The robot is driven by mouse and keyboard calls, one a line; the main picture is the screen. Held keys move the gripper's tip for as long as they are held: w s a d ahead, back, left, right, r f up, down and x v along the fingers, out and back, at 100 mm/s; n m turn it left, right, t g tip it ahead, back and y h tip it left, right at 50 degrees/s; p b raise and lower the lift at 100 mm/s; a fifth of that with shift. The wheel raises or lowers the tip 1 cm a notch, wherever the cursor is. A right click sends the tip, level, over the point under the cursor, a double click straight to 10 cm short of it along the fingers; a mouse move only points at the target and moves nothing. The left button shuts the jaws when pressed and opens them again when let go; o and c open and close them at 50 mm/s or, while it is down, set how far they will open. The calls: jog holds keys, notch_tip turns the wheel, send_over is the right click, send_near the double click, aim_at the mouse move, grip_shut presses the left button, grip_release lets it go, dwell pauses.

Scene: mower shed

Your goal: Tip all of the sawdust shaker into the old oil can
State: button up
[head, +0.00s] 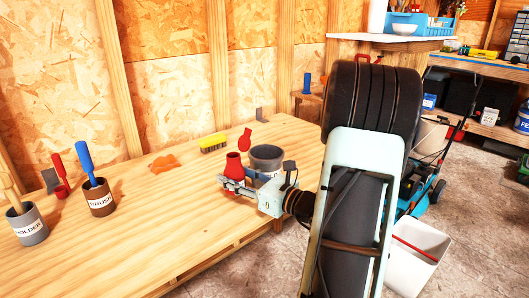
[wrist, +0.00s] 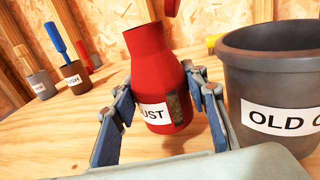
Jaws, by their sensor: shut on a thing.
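The red sawdust shaker (head: 233,167) is bottle-shaped, with an open neck and a label ending in "UST". It also shows in the wrist view (wrist: 155,75), with a speckled brown window strip on its side. My gripper (wrist: 163,90) is shut on the shaker's body, one finger on each side. The shaker looks about upright; I cannot tell whether its base touches the bench. The old oil can (wrist: 275,72) is a wide grey pot labelled "OLD O…", just right of the shaker and apart from it. It shows partly behind my wrist in the head view (head: 266,153); its inside is hidden.
On the wooden bench (head: 165,215), a red object (head: 245,139), a yellow brush (head: 213,143) and an orange cloth (head: 163,164) lie behind the shaker. A brown cup (head: 100,200) and a grey holder (head: 27,227) stand left. The bench between is clear.

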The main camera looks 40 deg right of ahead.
aim_at(244, 140)
jog(key=r+m+p, duration=0.1)
jog(key=r+p, duration=0.3)
jog(key=r+m+p, duration=0.1)
jog(key=r+p, duration=0.1)
jog(key=shift+d+r+m+t, duration=0.3)
jog(key=shift+d+r, duration=0.05)
jog(key=shift+d, duration=0.05)
jog(key=shift+w+d+r+m+t+p, duration=0.1)
jog(key=shift+d+r+m+t+p, duration=0.1)
jog(key=shift+d+r+m+p, duration=0.45)
jog(key=shift+s+d+m+t+p, duration=0.1)
jog(key=shift+m+t+p, duration=0.15)
jog(key=shift+m, duration=0.85)
jog(key=shift+w+d+r+m+t+p, duration=0.15)
jog(key=shift+d+r+m+p, duration=0.2)
jog(key=shift+m+p, duration=0.35)
jog(key=shift+r+m+h, duration=0.3)
jog(key=shift+m+h, duration=0.1)
jog(key=shift+m, duration=0.65)
jog(key=shift+a+f+m+t+h+b, duration=0.15)
jog(key=shift+f+m+t, duration=0.05)
jog(key=shift+m, duration=0.55)
jog(key=shift+a+f+m+t+h+b, duration=0.15)
jog(key=shift+f+m+t, duration=0.05)
jog(key=shift+m, duration=0.55)
